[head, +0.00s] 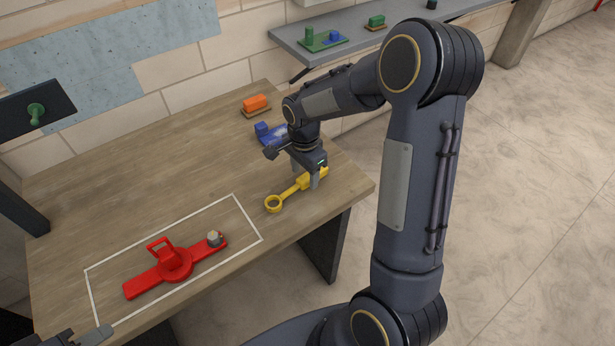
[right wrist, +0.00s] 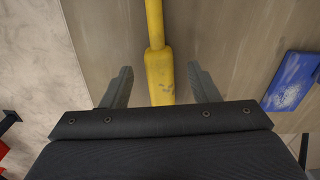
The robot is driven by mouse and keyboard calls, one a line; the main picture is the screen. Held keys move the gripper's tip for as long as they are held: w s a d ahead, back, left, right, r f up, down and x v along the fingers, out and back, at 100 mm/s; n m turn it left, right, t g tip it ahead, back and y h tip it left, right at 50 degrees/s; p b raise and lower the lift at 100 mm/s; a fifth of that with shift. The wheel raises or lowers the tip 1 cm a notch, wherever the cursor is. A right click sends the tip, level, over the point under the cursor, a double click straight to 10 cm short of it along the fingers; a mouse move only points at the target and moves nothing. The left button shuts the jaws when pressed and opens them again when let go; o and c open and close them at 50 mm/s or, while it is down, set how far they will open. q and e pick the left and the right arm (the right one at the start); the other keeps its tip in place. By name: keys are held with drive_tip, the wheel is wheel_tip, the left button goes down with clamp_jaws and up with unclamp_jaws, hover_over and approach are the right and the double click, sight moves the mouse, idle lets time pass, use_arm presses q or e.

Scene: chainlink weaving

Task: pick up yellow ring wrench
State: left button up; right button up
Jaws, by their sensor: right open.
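The yellow ring wrench (head: 289,192) lies on the wooden table near its right edge. Its ring end points toward the front left and its thick handle lies under my right gripper (head: 306,177). In the right wrist view, the thick yellow handle (right wrist: 160,78) sits between the two open fingers of the right gripper (right wrist: 160,70), with a gap on each side. I cannot tell how far down the fingers reach beside it. Part of my left gripper (head: 95,336) shows at the lower left edge; its jaws cannot be made out.
A red tool (head: 175,265) with a grey knob lies inside a white outlined rectangle on the table. A blue object (head: 268,134) and an orange block (head: 256,103) are behind my right gripper. A grey shelf (head: 370,33) holds green items. The table's middle is clear.

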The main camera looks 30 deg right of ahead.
drive_tip(key=shift+f, duration=0.4)
drive_tip(key=shift+c, duration=0.4)
drive_tip(key=c, duration=1.1)
drive_tip(key=shift+r, duration=0.1)
drive_tip(key=shift+r, duration=0.1)
